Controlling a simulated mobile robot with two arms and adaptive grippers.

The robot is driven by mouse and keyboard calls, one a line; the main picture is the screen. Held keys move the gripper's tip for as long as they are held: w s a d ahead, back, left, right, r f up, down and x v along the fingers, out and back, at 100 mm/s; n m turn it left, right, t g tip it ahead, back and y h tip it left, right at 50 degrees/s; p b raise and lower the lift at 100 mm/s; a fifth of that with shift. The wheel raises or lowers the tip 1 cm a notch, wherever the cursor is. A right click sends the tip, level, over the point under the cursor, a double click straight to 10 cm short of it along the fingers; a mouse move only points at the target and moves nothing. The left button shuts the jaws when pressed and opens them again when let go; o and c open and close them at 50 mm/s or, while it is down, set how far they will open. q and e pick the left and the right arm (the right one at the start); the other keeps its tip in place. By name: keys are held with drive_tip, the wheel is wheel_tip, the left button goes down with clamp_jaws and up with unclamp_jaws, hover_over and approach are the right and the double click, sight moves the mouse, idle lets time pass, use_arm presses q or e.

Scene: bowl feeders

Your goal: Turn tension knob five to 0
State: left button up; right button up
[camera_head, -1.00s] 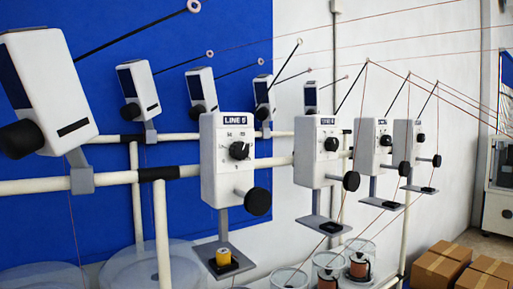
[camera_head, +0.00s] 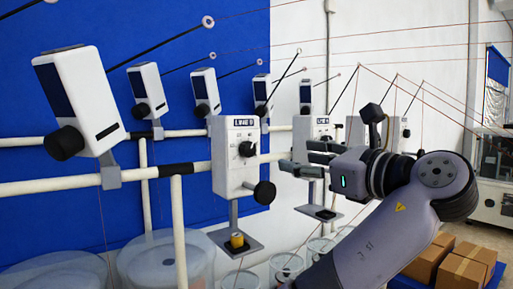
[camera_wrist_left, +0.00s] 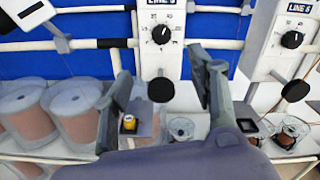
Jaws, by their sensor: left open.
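The LINE 5 unit is a white box (camera_head: 228,165) on the white rail, with a numbered dial and a dark tension knob (camera_head: 247,149) on its face. The knob also shows in the wrist view (camera_wrist_left: 161,35), with a pale pointer mark whose exact reading I cannot tell. A round black knob (camera_head: 265,193) sits lower on the same unit. My left gripper (camera_head: 298,157) is open and empty, to the right of the dial and apart from it. In the wrist view its spread fingers (camera_wrist_left: 161,64) stand below the dial, one on each side. My right gripper is out of view.
A yellow spool (camera_head: 237,240) sits on the tray under the unit. My arm partly covers the neighbouring unit (camera_head: 302,138) to the right. Thin rods and threads cross above. Clear bins (camera_head: 160,262) stand below, and cardboard boxes (camera_head: 430,263) lie at lower right.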

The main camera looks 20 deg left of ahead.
sight(251, 149)
use_arm(q)
drive_tip(key=p+x, duration=0.8)
drive_tip(key=x, duration=0.8)
drive_tip(key=shift+w, duration=0.1)
drive_tip(key=shift+w+a+p, duration=0.2)
drive_tip(key=shift+a+p, duration=0.05)
drive_tip(key=shift+p, duration=0.1)
drive_tip(key=c, duration=1.1)
drive_tip(key=shift+f, duration=0.1)
drive_tip(key=shift+c, duration=0.2)
